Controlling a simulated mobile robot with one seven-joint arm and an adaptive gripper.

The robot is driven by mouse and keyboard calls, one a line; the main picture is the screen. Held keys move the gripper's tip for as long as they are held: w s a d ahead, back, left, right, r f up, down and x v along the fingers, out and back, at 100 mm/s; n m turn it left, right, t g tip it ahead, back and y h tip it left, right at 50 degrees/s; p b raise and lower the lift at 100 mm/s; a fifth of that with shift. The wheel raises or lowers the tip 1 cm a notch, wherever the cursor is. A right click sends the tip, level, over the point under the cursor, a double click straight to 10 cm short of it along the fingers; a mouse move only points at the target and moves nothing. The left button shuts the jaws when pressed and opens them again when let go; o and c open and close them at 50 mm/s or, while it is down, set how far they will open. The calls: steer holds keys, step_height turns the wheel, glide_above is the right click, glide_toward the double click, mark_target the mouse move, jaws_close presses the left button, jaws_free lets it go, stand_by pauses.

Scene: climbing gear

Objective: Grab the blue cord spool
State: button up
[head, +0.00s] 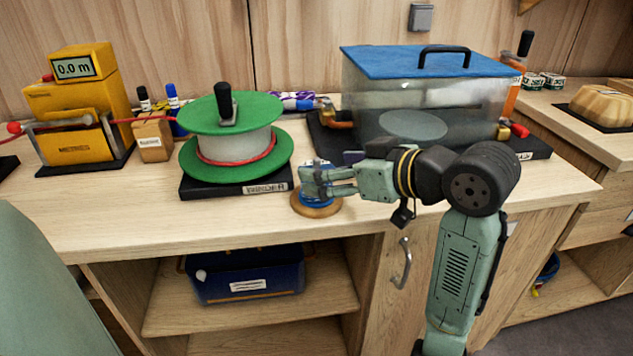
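The blue cord spool (316,209) stands near the front edge of the wooden counter, just right of the winder. Its round wooden base and a band of blue show, and its upper part is mostly hidden by my gripper. My gripper (318,181) reaches in from the right, low over the counter, with its fingers at the top of the spool. The fingers overlap the spool in the picture. I cannot tell whether they are closed on it or only beside it.
A winder with a green reel (235,163) stands left of the spool. A clear tank with a blue lid (427,62) stands behind my arm. A yellow meter (72,115) is at the far left. The counter's front left (110,215) is clear.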

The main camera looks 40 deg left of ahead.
mark_target(309, 201)
steer(key=x, duration=0.4)
steer(key=shift+a+f+p, duration=0.2)
steer(key=shift+f+p, duration=0.1)
steer(key=shift+f, duration=0.25)
steer(key=shift+c, duration=0.6)
steer(key=c, duration=1.2)
